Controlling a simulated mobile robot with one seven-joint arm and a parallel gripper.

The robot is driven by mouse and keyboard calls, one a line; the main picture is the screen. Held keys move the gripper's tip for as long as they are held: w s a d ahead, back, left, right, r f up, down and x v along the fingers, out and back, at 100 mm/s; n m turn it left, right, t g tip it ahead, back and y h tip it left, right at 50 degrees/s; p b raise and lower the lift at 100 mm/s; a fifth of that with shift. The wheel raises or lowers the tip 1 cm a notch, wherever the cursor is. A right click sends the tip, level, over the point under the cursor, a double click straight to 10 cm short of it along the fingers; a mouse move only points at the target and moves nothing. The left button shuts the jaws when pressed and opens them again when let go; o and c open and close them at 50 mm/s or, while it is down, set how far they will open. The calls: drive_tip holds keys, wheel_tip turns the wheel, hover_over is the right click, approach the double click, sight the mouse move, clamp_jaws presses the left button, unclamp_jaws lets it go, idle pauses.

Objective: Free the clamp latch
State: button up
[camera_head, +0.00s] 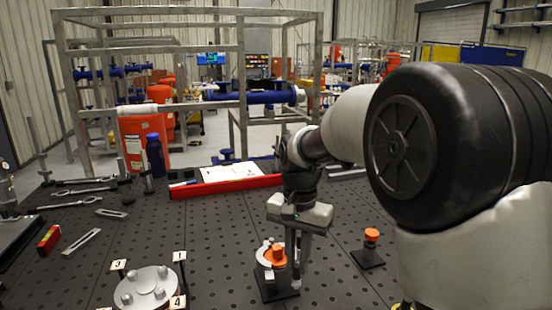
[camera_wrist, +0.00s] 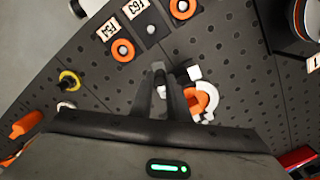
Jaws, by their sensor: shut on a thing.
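The clamp in the head view has a black base (camera_head: 280,290), a white round part and an orange knob (camera_head: 275,255). It stands on the perforated black table. My gripper (camera_head: 297,281) points down at the clamp's right side, its fingers low beside the orange knob. In the wrist view, the fingers (camera_wrist: 163,78) are close together and shut on a small part, taken as the clamp latch; the fingers mostly hide it. The orange and white clamp parts (camera_wrist: 205,101) show just right of the fingers.
A second orange-topped fixture (camera_head: 371,237) stands to the right. A silver flange disc (camera_head: 146,288) with bolts and numbered tags is at front left. A red tray (camera_head: 226,186) lies behind. Wrenches and a red level (camera_head: 49,240) lie at left. Bare table lies between them.

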drive_tip(key=shift+d, duration=0.1)
drive_tip(key=shift+d, duration=0.5)
drive_tip(key=shift+w+d+p, duration=0.1)
drive_tip(key=shift+d+p, duration=0.2)
drive_tip(key=shift+d, duration=0.2)
drive_tip(key=shift+w+d, duration=0.2)
drive_tip(key=shift+d, duration=0.1)
drive_tip(key=o, duration=1)
